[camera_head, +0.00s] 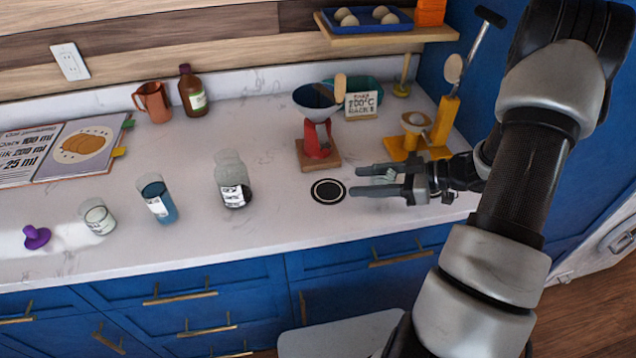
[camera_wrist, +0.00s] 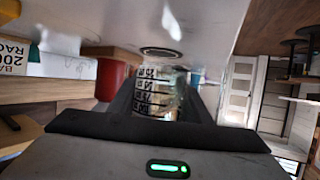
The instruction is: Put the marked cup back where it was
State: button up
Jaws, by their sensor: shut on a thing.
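My gripper (camera_head: 362,181) reaches in from the right, low over the counter, its fingers pointing left. It is shut on a small clear cup (camera_head: 390,175), mostly hidden by the fingers in the head view. In the wrist view the clear cup (camera_wrist: 160,98) shows black-and-white markings between the fingers (camera_wrist: 155,95). A black disc with a white ring (camera_head: 328,191) lies bare on the counter just left of the fingertips; it also shows in the wrist view (camera_wrist: 160,52). I cannot tell whether the cup touches the counter.
A red stand with a funnel (camera_head: 318,135) is behind the disc. A yellow stand (camera_head: 415,140) is behind my gripper. A labelled jar (camera_head: 232,182), a blue-filled glass (camera_head: 158,199) and a small labelled glass (camera_head: 98,217) stand left. The counter between jar and disc is clear.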

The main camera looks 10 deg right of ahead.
send_over(315, 188)
jog(key=shift+d, duration=0.25)
jog(key=shift+w+a+f, duration=0.1)
jog(key=shift+a+f, duration=0.05)
jog(key=shift+f, duration=0.75)
jog(key=shift+a+f, duration=0.15)
jog(key=shift+f, duration=0.7)
jog(key=shift+f, duration=0.1)
jog(key=o, duration=0.8)
jog(key=shift+d, duration=0.15)
jog(key=v, duration=1.2)
